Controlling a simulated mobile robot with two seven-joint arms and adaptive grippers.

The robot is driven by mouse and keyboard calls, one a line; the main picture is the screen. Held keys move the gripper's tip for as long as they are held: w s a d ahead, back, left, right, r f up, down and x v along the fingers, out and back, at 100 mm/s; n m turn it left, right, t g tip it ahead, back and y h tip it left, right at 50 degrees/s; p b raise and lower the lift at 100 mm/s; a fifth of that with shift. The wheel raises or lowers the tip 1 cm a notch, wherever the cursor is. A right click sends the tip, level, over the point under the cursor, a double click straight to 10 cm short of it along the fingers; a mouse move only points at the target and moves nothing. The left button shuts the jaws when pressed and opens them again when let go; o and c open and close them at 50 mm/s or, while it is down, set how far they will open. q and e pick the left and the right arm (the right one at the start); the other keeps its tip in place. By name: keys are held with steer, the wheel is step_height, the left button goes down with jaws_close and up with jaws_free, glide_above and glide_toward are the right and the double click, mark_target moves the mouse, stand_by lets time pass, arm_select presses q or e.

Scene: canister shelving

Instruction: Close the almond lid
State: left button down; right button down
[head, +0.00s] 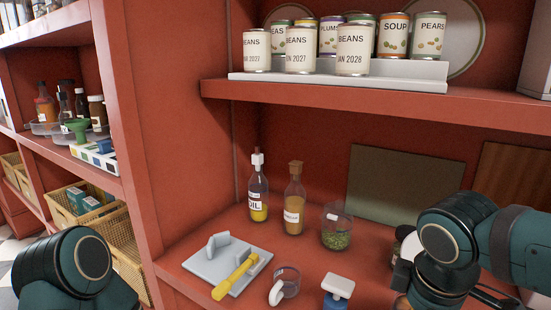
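I cannot pick out an almond label or the almond lid for sure. A white container with a dark round top (405,233) stands beside my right arm and is partly hidden by it. A clear jar with green contents (336,236) stands left of it on the counter. My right gripper (490,296) is low at the right, mostly hidden behind its own wrist, so its opening does not show. My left arm shows at the lower left, but its gripper is out of view.
An oil bottle (258,195) and an amber bottle (294,205) stand at the back. A grey board with a yellow-handled tool (236,277), a clear cup (287,281) and a white-topped blue item (338,288) lie in front. Cans (353,50) line the shelf above.

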steer(key=shift+f+b, duration=0.3)
steer(key=shift+f, duration=0.45)
steer(key=shift+r, duration=0.1)
step_height(320, 180, up, 16)
steer(key=s+a+p, duration=0.1)
steer(key=s+p, duration=0.1)
steer(key=p, duration=1.1)
steer(key=shift+p, duration=0.3)
steer(key=shift+a+f, duration=0.1)
steer(key=shift+f, duration=0.15)
